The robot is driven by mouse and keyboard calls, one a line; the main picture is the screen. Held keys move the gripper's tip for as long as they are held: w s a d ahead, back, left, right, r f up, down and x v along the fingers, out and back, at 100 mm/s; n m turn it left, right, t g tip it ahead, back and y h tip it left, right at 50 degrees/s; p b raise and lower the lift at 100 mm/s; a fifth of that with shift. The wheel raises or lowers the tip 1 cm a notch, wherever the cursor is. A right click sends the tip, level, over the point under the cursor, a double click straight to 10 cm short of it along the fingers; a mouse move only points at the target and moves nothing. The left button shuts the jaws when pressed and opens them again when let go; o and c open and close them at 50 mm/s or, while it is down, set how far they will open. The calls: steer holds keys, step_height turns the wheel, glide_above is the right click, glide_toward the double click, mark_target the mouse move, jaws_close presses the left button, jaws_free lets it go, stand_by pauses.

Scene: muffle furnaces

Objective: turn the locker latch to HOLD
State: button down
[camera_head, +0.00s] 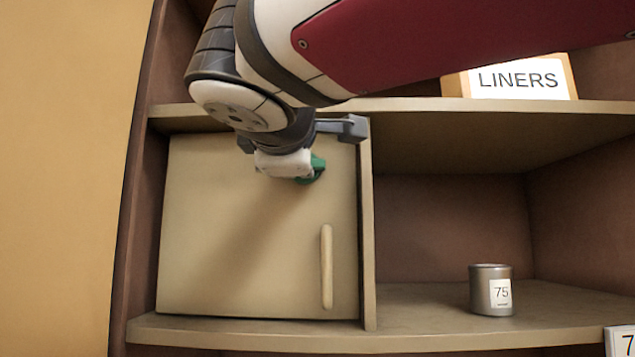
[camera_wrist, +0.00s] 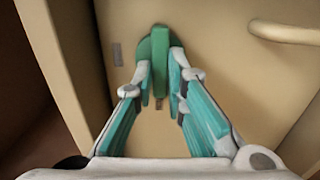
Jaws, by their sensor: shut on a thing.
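The locker door (camera_head: 230,240) is beige and closed, with a vertical bar handle (camera_head: 326,266) at its lower right. The green latch (camera_head: 316,170) sits near the door's upper right, partly hidden by my gripper (camera_head: 305,172). In the wrist view the latch (camera_wrist: 160,62) stands between my two fingertips, with its bar running along the fingers. My gripper (camera_wrist: 161,85) is shut on the latch there. A small grey mark (camera_wrist: 117,54) and another small mark (camera_wrist: 159,104) show on the door near the latch. No HOLD lettering is readable.
The open compartment right of the locker holds a grey can (camera_head: 491,290) labelled 75 and is otherwise clear. A LINERS sign (camera_head: 518,80) stands on the shelf above. A divider (camera_head: 366,230) borders the door. Part of another label (camera_head: 620,341) shows at lower right.

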steer(key=c, duration=1.6)
jaws_free()
steer(key=s, duration=1.2)
steer(key=shift+a, duration=0.2)
steer(key=shift+f, duration=0.1)
